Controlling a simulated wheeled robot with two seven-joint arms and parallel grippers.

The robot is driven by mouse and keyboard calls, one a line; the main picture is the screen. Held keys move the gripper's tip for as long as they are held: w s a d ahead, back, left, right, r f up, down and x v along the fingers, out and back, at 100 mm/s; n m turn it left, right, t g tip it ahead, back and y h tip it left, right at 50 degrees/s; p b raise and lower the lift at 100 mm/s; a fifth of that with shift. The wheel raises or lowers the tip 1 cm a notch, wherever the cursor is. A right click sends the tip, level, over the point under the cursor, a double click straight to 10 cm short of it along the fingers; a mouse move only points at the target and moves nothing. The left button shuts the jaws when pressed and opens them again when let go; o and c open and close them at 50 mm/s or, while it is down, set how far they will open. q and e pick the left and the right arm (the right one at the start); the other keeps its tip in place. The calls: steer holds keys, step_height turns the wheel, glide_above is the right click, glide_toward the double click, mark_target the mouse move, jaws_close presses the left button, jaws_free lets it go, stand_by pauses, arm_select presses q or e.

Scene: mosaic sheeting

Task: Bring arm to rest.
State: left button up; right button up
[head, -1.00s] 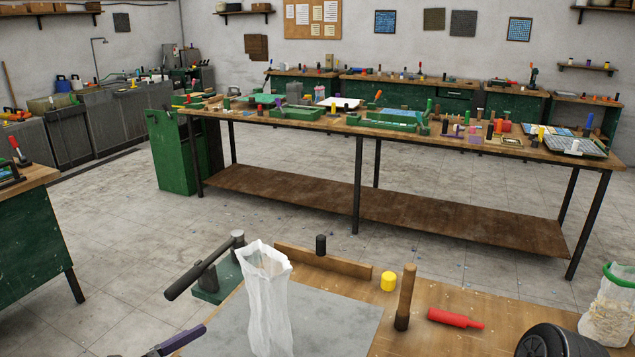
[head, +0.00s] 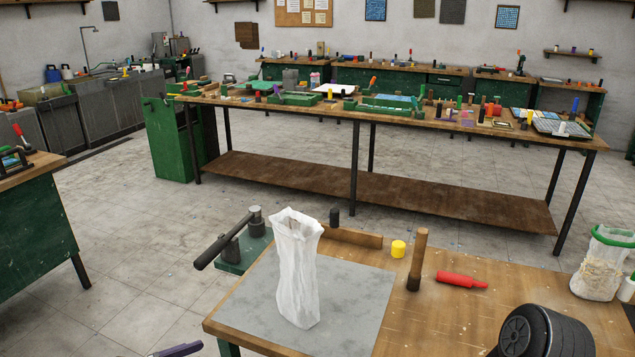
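A purple-edged piece with a dark part (head: 178,350) shows at the bottom edge, left of the near bench's front corner; it looks like the tip of my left gripper, cut off by the frame. Whether it is open or shut, or holds anything, cannot be seen. The dark ribbed round part at the lower right looks like my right arm; its gripper is out of view. A white crumpled open-topped bag (head: 296,270) stands upright on a grey mat (head: 245,302), apart from the purple piece.

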arm_select(q)
steer(key=s+d+f+m+g+y, duration=0.1)
steer(key=s+f+m+g+y, duration=0.35)
steer(key=s+f+m, duration=0.55)
steer(key=s+d+f+m+g+y, duration=0.25)
steer(key=s+f+m+g, duration=0.3)
steer(key=f, duration=0.85)
steer(key=s+d+f+m, duration=0.1)
steer(key=s+d+m, duration=0.2)
steer(key=d, duration=0.3)
steer(key=s+d+f+m, duration=0.1)
steer(key=s+d+m, duration=0.2)
steer(key=d+m, duration=0.2)
steer(key=shift+d+f, duration=0.15)
steer(key=shift+d, duration=0.4)
